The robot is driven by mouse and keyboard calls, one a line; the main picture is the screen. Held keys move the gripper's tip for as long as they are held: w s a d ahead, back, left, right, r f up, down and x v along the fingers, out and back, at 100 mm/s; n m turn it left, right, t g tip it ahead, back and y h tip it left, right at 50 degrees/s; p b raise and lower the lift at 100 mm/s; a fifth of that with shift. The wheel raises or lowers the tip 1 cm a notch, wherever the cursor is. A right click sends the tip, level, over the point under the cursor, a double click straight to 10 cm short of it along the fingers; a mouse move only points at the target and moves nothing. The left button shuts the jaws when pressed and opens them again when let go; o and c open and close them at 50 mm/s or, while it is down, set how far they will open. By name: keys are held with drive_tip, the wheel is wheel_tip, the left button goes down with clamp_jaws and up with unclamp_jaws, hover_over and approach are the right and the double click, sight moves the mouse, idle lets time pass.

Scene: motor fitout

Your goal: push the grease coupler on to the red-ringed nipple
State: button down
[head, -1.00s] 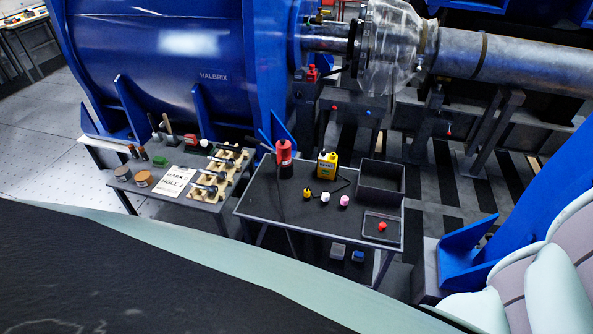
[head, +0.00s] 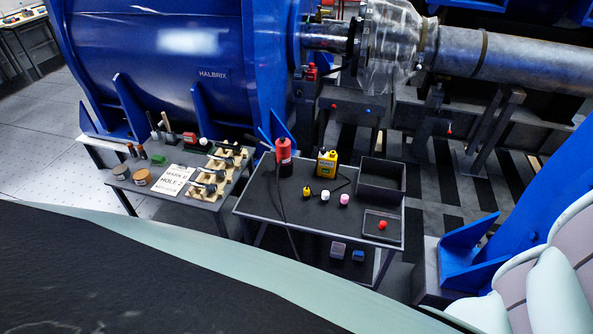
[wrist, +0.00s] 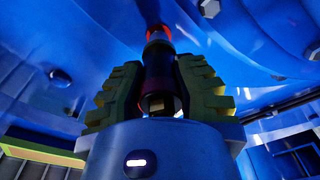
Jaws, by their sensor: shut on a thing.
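In the wrist view my gripper (wrist: 160,78) points up beneath a blue casing, its two yellow-green ribbed fingers closed around the dark cylindrical grease coupler (wrist: 158,65). The red-ringed nipple (wrist: 158,33) shows straight above the coupler's top end, against the blue casing. The two look in line, but I cannot tell whether they touch or how far one sits over the other. In the head view neither my gripper, the coupler nor the nipple can be made out. A red canister (head: 283,155) with a dark hose stands on the cart.
A side table with a sign (head: 178,181) stands left. The blue motor (head: 170,60) fills the back. Bolt heads (wrist: 209,8) project near my gripper.

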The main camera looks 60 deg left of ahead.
drive_tip(key=shift+w+d, duration=0.2)
drive_tip(key=shift+w, duration=0.15)
drive_tip(key=c, duration=0.8)
unclamp_jaws()
drive_tip(key=v, duration=1.2)
